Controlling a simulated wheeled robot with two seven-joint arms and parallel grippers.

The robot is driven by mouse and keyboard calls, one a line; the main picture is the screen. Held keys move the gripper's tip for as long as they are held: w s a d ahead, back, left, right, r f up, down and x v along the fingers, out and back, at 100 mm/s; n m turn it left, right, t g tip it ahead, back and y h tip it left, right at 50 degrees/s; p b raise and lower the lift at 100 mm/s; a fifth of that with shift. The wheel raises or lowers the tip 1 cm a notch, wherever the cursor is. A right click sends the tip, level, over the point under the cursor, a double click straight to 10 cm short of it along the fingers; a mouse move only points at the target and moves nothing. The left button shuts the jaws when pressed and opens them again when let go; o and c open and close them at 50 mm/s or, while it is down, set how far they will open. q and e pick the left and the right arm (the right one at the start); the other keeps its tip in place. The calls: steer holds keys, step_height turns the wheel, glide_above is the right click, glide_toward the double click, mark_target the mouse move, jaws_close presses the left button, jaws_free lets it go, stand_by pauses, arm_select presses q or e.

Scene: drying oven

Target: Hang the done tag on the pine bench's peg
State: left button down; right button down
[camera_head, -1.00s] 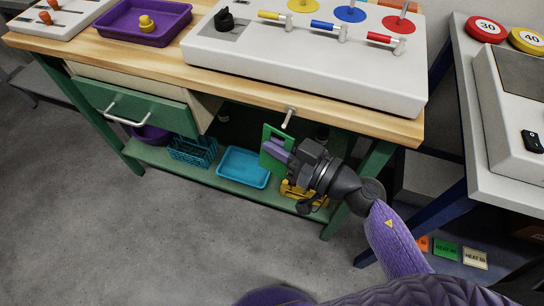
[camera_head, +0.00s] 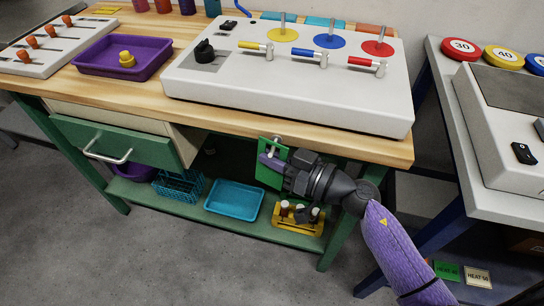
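The done tag (camera_head: 264,178) is a green plate hanging upright below the pine bench's front edge. The bench (camera_head: 230,121) has a pale wooden top on a green frame. Its short metal peg (camera_head: 277,140) sticks out of the front edge, at the tag's top edge. I cannot tell whether the peg passes through the tag's hole. My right gripper (camera_head: 272,162) comes from the right and is shut on the tag; its purple-grey fingers cover part of it. My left gripper is not in view.
A white console (camera_head: 290,101) with coloured levers stands on the bench. Below, a green shelf (camera_head: 175,207) holds a blue tray (camera_head: 233,200) and a yellow rack (camera_head: 297,218). An open green drawer (camera_head: 115,145) juts out at left. A white side table (camera_head: 450,110) stands at right.

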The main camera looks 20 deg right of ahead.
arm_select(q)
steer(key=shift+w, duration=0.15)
arm_select(e)
steer(key=c, duration=0.7)
jaws_free()
steer(key=shift+c, duration=0.2)
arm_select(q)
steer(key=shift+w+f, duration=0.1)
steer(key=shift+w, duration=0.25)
arm_select(e)
steer(key=shift+s, duration=0.1)
